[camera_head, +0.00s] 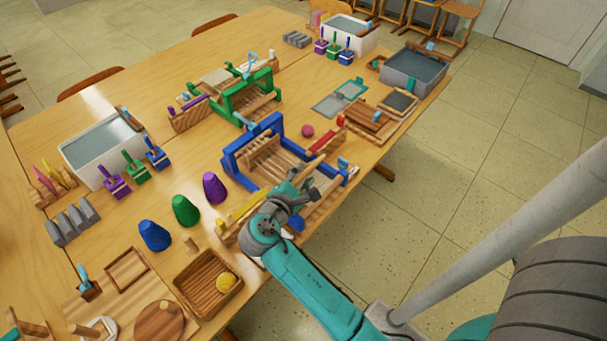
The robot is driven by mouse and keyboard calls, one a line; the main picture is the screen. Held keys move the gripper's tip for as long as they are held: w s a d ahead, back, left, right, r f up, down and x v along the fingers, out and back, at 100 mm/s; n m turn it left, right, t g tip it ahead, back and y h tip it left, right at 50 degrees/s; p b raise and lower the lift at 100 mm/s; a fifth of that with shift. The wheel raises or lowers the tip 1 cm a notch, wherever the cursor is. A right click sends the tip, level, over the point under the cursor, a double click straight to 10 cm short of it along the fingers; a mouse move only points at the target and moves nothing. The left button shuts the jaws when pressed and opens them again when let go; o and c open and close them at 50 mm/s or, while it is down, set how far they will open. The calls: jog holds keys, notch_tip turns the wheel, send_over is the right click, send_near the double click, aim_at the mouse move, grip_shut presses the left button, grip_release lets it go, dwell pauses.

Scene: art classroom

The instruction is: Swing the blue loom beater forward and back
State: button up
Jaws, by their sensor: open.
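The blue loom beater (250,138) is an upright blue frame across a wooden loom near the middle of the table. The loom's slatted wooden bed (270,160) shows through and in front of it. My gripper (312,184) is open over the loom's near right end, to the right of and below the beater's top bar. It looks empty and apart from the beater. My gripper and wrist hide part of the loom's near side.
A similar green loom frame (247,92) stands behind. Purple (214,188), green (185,210) and blue (154,235) cones stand to the left. A wooden tray (190,285) with a yellow ball lies at the front. A magenta ball (307,131) lies right of the beater.

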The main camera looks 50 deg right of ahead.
jog(key=shift+w+d+f, duration=0.1)
jog(key=shift+d, duration=0.35)
grip_shut()
